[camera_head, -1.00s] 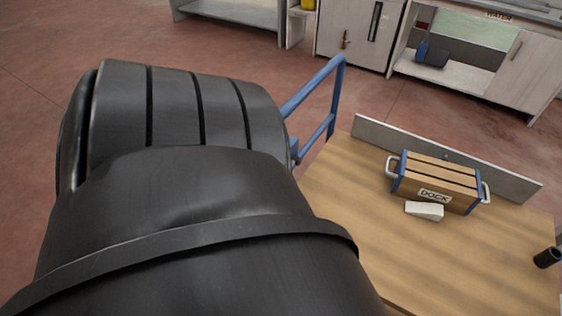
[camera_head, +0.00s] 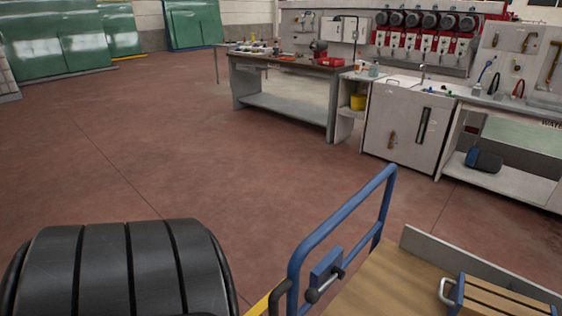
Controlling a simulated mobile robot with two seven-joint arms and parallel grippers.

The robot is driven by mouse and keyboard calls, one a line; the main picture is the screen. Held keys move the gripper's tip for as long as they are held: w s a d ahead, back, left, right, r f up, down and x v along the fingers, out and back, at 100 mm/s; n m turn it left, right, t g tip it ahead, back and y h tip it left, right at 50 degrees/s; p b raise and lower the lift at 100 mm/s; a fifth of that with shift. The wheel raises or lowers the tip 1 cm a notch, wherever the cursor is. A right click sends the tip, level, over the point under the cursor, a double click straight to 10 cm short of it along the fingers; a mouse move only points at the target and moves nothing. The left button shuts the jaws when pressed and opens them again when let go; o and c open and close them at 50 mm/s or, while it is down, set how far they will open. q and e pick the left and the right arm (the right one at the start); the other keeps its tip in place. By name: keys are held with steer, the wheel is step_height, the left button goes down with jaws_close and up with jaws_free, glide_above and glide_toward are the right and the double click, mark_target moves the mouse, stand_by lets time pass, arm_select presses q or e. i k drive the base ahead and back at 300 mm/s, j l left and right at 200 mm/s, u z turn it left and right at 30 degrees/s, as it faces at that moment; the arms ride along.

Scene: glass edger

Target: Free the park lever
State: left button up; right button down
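My black arm link fills the lower left of the head view, left of the handle. Neither of my grippers is in view.
The cart's wooden top (camera_head: 385,285) carries a slatted wooden box (camera_head: 500,298) at the lower right, beside a grey back board (camera_head: 475,268). A yellow bar (camera_head: 265,303) is at the bottom edge. Open red floor (camera_head: 200,150) lies beyond. Workbenches (camera_head: 285,66) stand behind.

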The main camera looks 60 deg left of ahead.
mark_target(311, 296)
steer(key=u, duration=0.4)
steer(key=i+j+u, duration=0.1)
steer(key=u, duration=0.65)
steer(key=i+u, duration=0.1)
steer(key=u, duration=0.3)
